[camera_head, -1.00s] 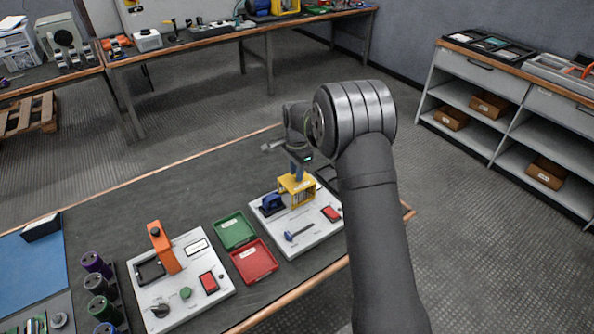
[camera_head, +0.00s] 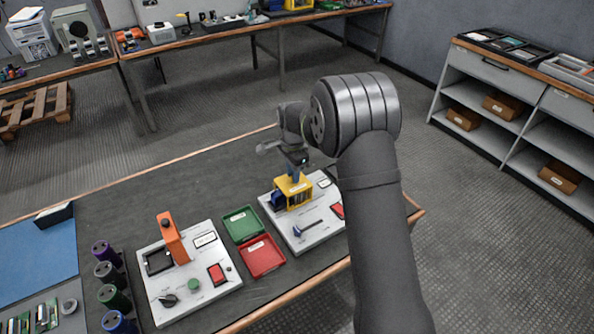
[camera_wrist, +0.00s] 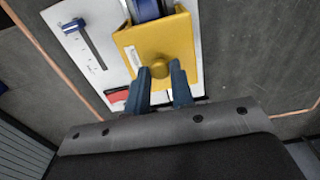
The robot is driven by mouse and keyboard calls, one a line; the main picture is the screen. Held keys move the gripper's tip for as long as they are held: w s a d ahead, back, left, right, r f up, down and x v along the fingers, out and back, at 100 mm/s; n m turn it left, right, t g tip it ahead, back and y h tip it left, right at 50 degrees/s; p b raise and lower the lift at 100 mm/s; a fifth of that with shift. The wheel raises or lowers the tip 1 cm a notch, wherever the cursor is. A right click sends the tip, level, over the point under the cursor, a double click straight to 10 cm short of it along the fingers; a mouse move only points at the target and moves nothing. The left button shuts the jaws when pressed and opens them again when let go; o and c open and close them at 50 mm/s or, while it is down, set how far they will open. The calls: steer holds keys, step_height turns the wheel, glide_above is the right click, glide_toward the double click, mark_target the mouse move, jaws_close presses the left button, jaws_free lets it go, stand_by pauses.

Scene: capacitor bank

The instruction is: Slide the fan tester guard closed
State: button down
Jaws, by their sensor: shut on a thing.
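The yellow fan tester guard (camera_head: 295,187) sits on the white tester panel (camera_head: 318,240), partly over the blue fan (camera_head: 278,201). Part of the fan still shows at the guard's left side. In the wrist view the guard (camera_wrist: 178,42) has a round yellow knob (camera_wrist: 160,69) on its face, and the blue fan (camera_wrist: 147,8) shows beyond it. My gripper (camera_wrist: 161,72) has its two blue fingers on either side of the knob, shut on it. In the head view my gripper (camera_head: 294,172) is at the guard's top, and my arm hides the panel's right part.
A blue-handled slider (camera_head: 306,227) and a red switch (camera_head: 337,210) are on the same panel. Green (camera_head: 241,209) and red (camera_head: 279,263) trays lie to its left.

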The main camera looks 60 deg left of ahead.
steer(key=shift+s, duration=2.4)
steer(key=c, duration=1.4)
jaws_free()
steer(key=shift+s, duration=0.1)
steer(key=shift+c, duration=0.2)
step_height(320, 180, up, 7)
steer(key=shift+o, duration=0.3)
